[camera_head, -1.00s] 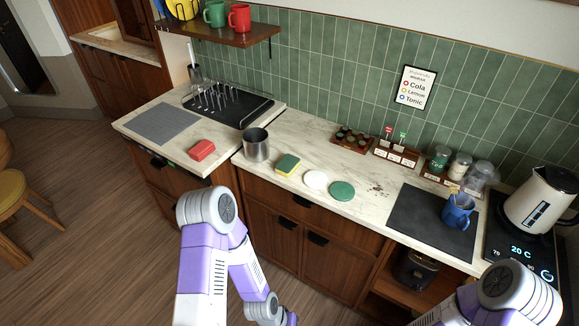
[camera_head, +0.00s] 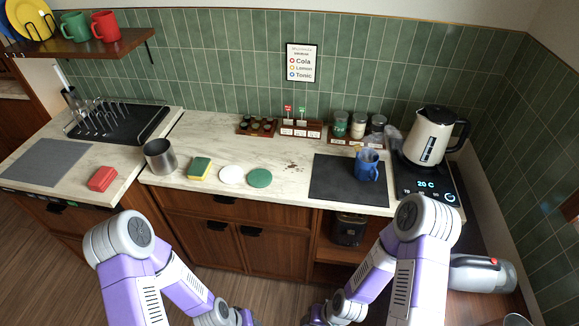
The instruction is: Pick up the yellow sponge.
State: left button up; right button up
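The yellow sponge (camera_head: 195,174) has a green top and a yellow side. It lies on the marble counter (camera_head: 290,186) near the front edge, between a metal cup and a white disc. Both of my arms hang in front of the counter, below its top. Their wrists reach the bottom edge of the picture, and neither gripper's fingers show. Nothing touches the sponge.
A metal cup (camera_head: 160,156) stands left of the sponge; a red sponge-like block (camera_head: 102,178) lies farther left. A white disc (camera_head: 231,175) and green disc (camera_head: 259,178) lie right. A blue mug (camera_head: 367,165) stands on a dark mat (camera_head: 330,180). A kettle (camera_head: 427,136) is at right.

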aim_at(200, 166)
jog(key=u, duration=1.85)
jog(key=i, duration=1.3)
jog(key=z, duration=2.3)
